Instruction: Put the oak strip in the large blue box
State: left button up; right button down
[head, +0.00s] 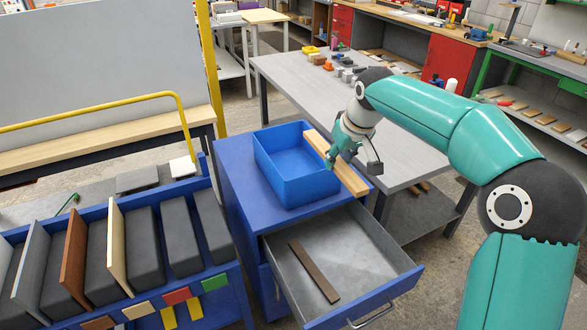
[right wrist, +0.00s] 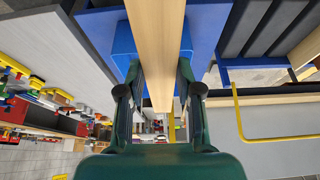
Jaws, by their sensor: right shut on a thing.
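The oak strip, a long pale wooden board (head: 350,179), is held in my right gripper (head: 334,161). It lies along the right side of the large blue box (head: 308,189) in the head view and covers its right rim; I cannot tell whether it touches the box. The open box looks empty and stands on the blue cabinet (head: 237,189). In the right wrist view the strip (right wrist: 156,40) runs between both fingers of my right gripper (right wrist: 155,80), with bright blue of the box (right wrist: 122,45) behind it. My left gripper is not in view.
Below the box, a drawer (head: 375,262) is pulled open with a dark brown strip (head: 314,272) inside. A blue rack (head: 203,270) with upright boards and grey blocks stands at left. A grey table (head: 405,145) is behind, close to my right arm.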

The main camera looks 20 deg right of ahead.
aim_at(295, 174)
jog(key=i, duration=0.9)
jog(key=z, duration=0.05)
